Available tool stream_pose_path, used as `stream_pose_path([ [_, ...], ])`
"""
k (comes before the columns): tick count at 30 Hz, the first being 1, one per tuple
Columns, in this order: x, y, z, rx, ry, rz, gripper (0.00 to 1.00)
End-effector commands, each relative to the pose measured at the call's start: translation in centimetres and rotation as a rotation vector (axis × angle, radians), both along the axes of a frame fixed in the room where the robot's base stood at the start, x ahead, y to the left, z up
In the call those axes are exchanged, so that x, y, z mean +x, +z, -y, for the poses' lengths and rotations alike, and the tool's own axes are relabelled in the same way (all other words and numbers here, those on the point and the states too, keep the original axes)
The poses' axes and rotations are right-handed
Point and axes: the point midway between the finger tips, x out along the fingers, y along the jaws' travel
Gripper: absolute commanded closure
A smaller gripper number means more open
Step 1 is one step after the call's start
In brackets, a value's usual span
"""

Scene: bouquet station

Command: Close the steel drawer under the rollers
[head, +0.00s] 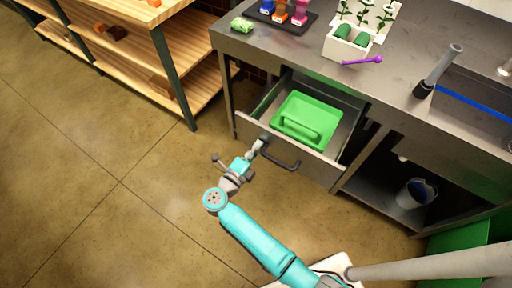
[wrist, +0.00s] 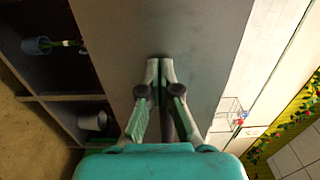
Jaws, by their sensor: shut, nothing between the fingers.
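The steel drawer (head: 318,168) under the grey counter is pulled open in the head view. A green tray (head: 322,112) with a raised handle lies inside it. The drawer front carries a dark bar handle (head: 284,164). My gripper (head: 264,140) is shut and empty, at the drawer front's top edge, just left of the handle. In the wrist view my gripper's fingertips (wrist: 160,64) meet in front of a plain grey panel (wrist: 205,30). I cannot tell whether they touch it.
Wooden shelves (head: 150,50) stand at the left. On the counter (head: 400,65) are a planter box (head: 345,45), a purple tool (head: 362,61), a green block (head: 242,25) and colored bottles (head: 282,12). A bucket (head: 415,193) sits on the shelf right of the drawer. The floor at left is clear.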

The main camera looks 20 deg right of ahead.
Motion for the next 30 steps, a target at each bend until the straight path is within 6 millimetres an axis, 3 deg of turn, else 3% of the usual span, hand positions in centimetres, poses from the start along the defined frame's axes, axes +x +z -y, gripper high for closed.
stream_pose_path([
  [5, 0.3, 0.0, 0.4, 0.000, -0.001, 0.000, 1.00],
  [11, 1.7, 0.0, 2.6, 0.000, -0.005, 0.000, 1.00],
  [30, 11.7, 0.1, 16.3, -0.001, -0.005, 0.001, 1.00],
])
